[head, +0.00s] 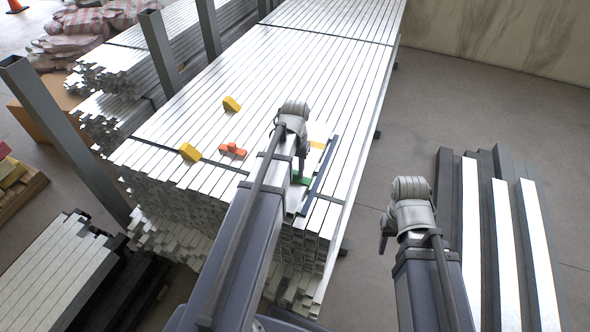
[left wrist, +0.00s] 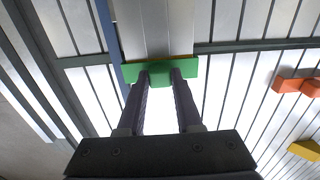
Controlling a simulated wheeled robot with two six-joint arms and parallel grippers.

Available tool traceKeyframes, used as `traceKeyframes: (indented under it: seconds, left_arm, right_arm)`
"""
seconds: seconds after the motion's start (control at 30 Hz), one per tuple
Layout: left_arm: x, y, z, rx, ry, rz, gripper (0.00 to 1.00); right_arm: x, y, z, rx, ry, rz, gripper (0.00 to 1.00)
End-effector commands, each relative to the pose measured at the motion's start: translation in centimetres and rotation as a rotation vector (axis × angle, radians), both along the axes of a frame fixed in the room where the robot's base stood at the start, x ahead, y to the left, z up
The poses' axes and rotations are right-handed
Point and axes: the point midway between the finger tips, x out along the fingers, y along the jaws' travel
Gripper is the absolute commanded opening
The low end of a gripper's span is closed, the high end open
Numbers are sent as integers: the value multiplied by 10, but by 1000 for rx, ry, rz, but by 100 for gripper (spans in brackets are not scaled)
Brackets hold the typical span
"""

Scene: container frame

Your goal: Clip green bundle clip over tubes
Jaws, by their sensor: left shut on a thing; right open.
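My left gripper (head: 302,172) is shut on the green bundle clip (head: 301,180) above the stack. In the left wrist view, the green clip (left wrist: 160,73) lies crosswise between the fingertips, at the near end of a group of pale tubes (left wrist: 153,30). I cannot tell whether it is pressed over them. In the head view, the tubes (head: 320,131) are partly hidden by my left arm. A yellow piece (head: 318,145) shows across them. My right gripper (head: 384,243) is open and empty, off the stack's right side, with its fingers hard to make out.
An orange clip (head: 232,150) and two yellow blocks (head: 231,104) (head: 189,152) lie on the stack (head: 270,70) left of my arm. A dark blue bar (head: 320,175) runs beside the tubes. Upright posts (head: 60,135) stand at left; long bars (head: 500,220) lie at right.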

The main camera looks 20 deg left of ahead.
Motion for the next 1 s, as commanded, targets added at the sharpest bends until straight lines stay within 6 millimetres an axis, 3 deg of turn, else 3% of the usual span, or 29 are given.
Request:
traceKeyframes:
  seconds: [0.17,0.2,0.47,0.67,0.93,1.0]
  left_arm:
    - [0,0,-3,0,0,0,0]
    - [0,0,-2,0,0,0,38]
    - [0,0,-2,0,0,0,68]
    - [0,0,-2,0,0,0,70]
    - [0,0,-2,0,0,0,100]
    - [0,0,-2,0,0,0,100]
  right_arm:
    - [0,0,-3,0,0,0,50]
    - [0,0,-2,0,0,0,50]
    - [0,0,-2,0,0,0,50]
    - [0,0,-2,0,0,0,50]
    - [0,0,-2,0,0,0,50]
    - [0,0,-2,0,0,0,50]
